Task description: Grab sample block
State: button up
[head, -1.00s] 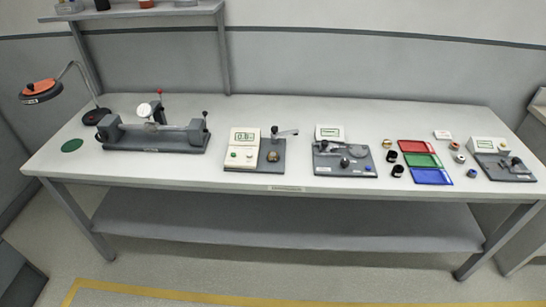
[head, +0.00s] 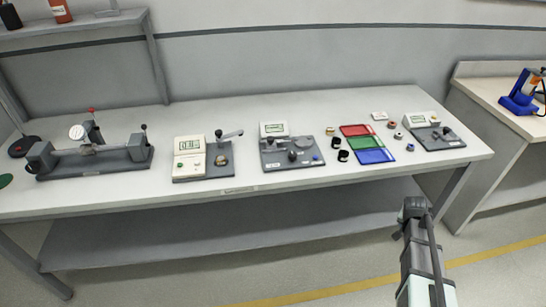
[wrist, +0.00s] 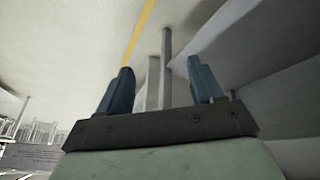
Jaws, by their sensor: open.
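My gripper (head: 414,208) is in front of the bench's front edge in the head view, below the bench's right part and apart from everything on it. In the wrist view my gripper (wrist: 160,88) shows two blue fingers spread apart with nothing between them. Several small round pieces lie on the bench in the head view, among them a black piece (head: 342,156), a brass-coloured piece (head: 391,124) and a blue-grey piece (head: 410,147). They are too small to tell which, if any, is the sample block.
The bench (head: 300,105) carries red (head: 352,130), green (head: 362,142) and blue (head: 372,156) trays, a gauge with a display (head: 190,160), and a long grey fixture (head: 95,160). A second bench (head: 470,90) with a blue device (head: 520,97) stands right. A shelf lies underneath.

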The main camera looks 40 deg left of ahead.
jog(key=w+a+r+m+t+y, duration=0.1)
jog(key=w+a+r+t, duration=0.1)
jog(key=w+a+r, duration=0.65)
jog(key=w+a+r+t, duration=0.15)
jog(key=a+r, duration=0.35)
jog(key=r, duration=0.8)
jog(key=w+a+r+m+t+y, duration=0.15)
jog(key=w+a+r, duration=0.4)
jog(key=r, duration=0.55)
jog(key=s+a+r, duration=0.2)
jog(key=s+a, duration=0.1)
jog(key=a, duration=0.7)
jog(key=m+g, duration=0.5)
jog(key=g, duration=0.5)
send_over(220, 158)
jog(key=shift+h, duration=0.25)
notch_tip(220, 158, down, 11)
jog(key=shift+r, duration=0.2)
jog(key=shift+s+f, duration=0.1)
jog(key=shift+f, duration=2.45)
grip_shut()
